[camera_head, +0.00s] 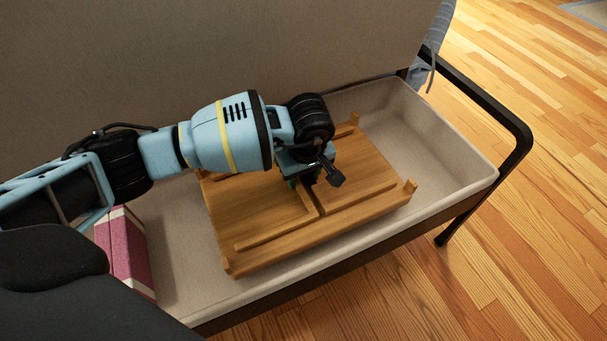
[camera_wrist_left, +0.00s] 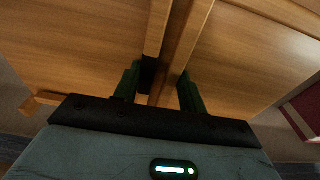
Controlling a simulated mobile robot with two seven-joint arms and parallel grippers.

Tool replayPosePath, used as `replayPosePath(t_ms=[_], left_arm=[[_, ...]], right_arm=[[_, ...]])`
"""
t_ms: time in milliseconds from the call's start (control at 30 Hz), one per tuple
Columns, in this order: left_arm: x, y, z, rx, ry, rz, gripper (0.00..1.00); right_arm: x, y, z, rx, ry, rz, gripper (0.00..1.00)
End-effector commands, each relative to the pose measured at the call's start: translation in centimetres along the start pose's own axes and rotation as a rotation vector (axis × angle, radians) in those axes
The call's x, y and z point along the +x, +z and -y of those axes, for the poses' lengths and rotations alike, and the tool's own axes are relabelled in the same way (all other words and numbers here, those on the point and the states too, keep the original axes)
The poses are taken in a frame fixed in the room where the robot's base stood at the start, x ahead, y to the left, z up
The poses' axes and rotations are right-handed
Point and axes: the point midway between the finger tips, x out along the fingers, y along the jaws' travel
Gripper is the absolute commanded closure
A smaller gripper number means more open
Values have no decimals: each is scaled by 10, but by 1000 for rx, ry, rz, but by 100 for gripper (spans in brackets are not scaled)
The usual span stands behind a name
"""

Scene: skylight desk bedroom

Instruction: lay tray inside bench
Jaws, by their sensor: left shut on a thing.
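The wooden tray (camera_head: 365,165) lies within the outline of the open bench (camera_head: 455,160), roughly in its middle, with a divider across it and small raised corner posts. I cannot tell whether its underside touches the bench floor. My left gripper (camera_head: 313,182) reaches down from the left and is shut on the tray's middle divider. In the left wrist view, the two dark green fingers (camera_wrist_left: 160,88) stand on either side of the divider (camera_wrist_left: 170,50) of the tray. The gripper and forearm hide the tray's far left part. My right gripper is not in view.
A pink and white box (camera_head: 124,250) lies in the bench's left end. The bench's raised back or lid (camera_head: 200,45) stands behind. A black metal armrest (camera_head: 490,95) is at the right, with grey cloth (camera_head: 428,55) near it. Bench floor right of the tray is bare.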

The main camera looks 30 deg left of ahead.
Motion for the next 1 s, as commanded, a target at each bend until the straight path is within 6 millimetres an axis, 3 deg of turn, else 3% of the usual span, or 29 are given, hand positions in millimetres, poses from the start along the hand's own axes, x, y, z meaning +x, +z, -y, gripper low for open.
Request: replayPosePath(t_ms=[67,100,267,667,1000], left_arm=[[1,0,-1,0,2,-1,100],[3,0,0,0,-1,0,58],[2,0,0,0,-1,0,37],[-6,0,0,0,2,-1,37],[-71,-1,-1,0,4,-3,37]], right_arm=[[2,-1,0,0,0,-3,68],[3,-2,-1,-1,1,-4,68],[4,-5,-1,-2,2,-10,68],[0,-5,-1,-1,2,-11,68],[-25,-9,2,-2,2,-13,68]])
